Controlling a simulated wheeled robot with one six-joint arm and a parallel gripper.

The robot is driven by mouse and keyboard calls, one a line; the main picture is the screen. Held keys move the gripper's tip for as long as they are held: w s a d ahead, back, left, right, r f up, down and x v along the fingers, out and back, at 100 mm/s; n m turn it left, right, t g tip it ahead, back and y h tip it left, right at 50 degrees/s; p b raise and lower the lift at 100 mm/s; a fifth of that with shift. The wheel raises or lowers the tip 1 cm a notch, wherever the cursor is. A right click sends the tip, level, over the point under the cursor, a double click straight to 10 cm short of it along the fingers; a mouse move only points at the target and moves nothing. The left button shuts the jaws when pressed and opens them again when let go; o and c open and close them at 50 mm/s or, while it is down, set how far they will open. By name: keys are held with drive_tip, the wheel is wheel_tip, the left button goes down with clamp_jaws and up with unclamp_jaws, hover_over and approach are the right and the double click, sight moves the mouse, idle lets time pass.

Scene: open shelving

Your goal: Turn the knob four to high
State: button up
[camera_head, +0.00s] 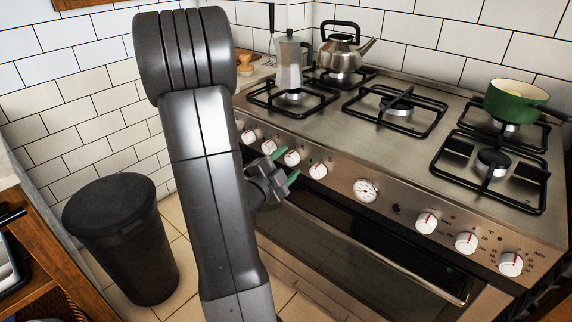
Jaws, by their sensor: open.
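A row of white knobs with red marks runs along the steel front of the stove (395,160). Counted from the left, the fourth knob (318,171) sits just left of the round gauge (366,190). No number is legible on it. My gripper (287,166), with green fingertips, is open and empty in front of the left part of the row. In the picture it lies just below the third knob (292,158) and left of the fourth. It appears apart from the panel, but the depth is hard to judge. My arm hides part of the stove's left side.
Three more knobs, including the rightmost knob (511,264), are right of the gauge. The oven door handle (410,272) juts out below. A moka pot (289,65), kettle (341,50) and green pot (515,100) stand on the hob. A black bin (120,235) stands at left.

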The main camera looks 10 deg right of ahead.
drive_tip(key=shift+c, duration=0.5)
drive_tip(key=c, duration=0.9)
drive_tip(key=shift+n, duration=0.3)
drive_tip(key=n+p, duration=0.2)
drive_tip(key=shift+r+n+g, duration=0.2)
drive_tip(key=shift+n+g, duration=0.1)
drive_tip(key=n+p, duration=0.2)
drive_tip(key=n, duration=0.1)
drive_tip(key=shift+r, duration=0.1)
drive_tip(key=n+p, duration=0.3)
drive_tip(key=shift+n+g, duration=0.4)
drive_tip(key=shift+a+n+g+p, duration=0.1)
drive_tip(key=shift+n+g+p, duration=0.2)
drive_tip(key=shift+n+p, duration=0.95)
drive_tip(key=shift+w+n, duration=0.1)
drive_tip(key=shift+n, duration=0.15)
